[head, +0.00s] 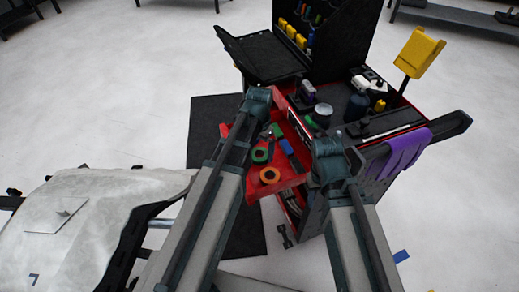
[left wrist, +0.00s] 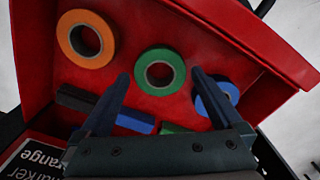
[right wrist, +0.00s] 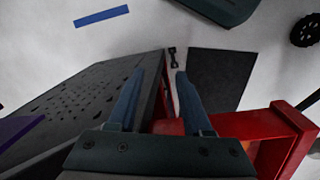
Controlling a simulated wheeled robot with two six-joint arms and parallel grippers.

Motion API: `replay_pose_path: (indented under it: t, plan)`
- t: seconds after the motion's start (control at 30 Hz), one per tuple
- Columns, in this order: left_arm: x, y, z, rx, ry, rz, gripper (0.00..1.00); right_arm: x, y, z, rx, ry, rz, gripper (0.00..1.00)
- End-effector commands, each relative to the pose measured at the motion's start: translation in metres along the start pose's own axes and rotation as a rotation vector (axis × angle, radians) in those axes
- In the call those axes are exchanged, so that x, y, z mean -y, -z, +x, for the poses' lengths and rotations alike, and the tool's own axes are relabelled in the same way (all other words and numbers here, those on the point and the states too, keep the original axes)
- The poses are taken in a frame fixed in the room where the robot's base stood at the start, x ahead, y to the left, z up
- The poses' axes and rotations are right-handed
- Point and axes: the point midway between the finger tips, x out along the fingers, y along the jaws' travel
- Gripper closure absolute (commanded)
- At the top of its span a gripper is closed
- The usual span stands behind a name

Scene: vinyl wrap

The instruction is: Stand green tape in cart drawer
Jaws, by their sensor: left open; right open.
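The green tape (left wrist: 142,72) is a ring with its hole facing up, lying flat in the open red drawer (left wrist: 35,75). The head view also shows the green tape (head: 260,160) in the drawer. My left gripper (left wrist: 160,75) is open above the drawer, with the green tape seen between and just beyond its fingertips. I cannot tell how high the fingers are above it. My right gripper (right wrist: 160,73) is open and empty beside the cart, near the red drawer's edge (right wrist: 270,120). In the head view its fingers are hidden behind my arm.
An orange tape (left wrist: 67,35) and a blue tape (left wrist: 232,92) lie on either side of the green one. Marker-like blue, green and black pieces lie along the drawer's near side. The cart top (head: 335,95) holds bottles and tools. A purple cloth (head: 395,155) hangs at its side.

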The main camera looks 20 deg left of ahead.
Motion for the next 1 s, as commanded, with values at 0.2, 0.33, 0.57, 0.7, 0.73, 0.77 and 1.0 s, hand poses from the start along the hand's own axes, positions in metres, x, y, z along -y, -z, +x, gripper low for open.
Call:
replay_pose_path:
  t: [0.2, 0.33, 0.57, 0.7, 0.73, 0.77, 1.0]
  plan:
    - [0.000, 0.000, -0.032, 0.000, 0.000, 0.000, 0.00, -0.003, -0.002, -0.032, 0.000, 0.000, 0.000, 0.50]
    - [0.000, 0.000, -0.052, 0.000, 0.000, 0.000, 0.00, -0.005, -0.003, -0.052, 0.000, 0.000, 0.000, 0.50]
    - [0.000, 0.000, -0.088, 0.000, 0.000, 0.000, 0.00, -0.008, -0.005, -0.087, 0.000, 0.000, 0.001, 0.50]
    - [0.000, 0.000, -0.109, 0.000, 0.000, 0.000, 0.00, -0.010, -0.006, -0.108, 0.000, 0.000, 0.001, 0.50]
    - [0.000, 0.000, -0.113, 0.000, 0.000, 0.000, 0.00, -0.011, -0.007, -0.112, 0.000, 0.000, 0.001, 0.50]
    - [0.000, 0.000, -0.116, 0.000, 0.000, 0.000, 0.00, -0.011, -0.007, -0.116, 0.000, 0.000, 0.001, 0.50]
    - [0.000, 0.000, -0.130, 0.000, 0.000, 0.000, 0.00, -0.012, -0.008, -0.129, 0.000, 0.000, 0.001, 0.50]
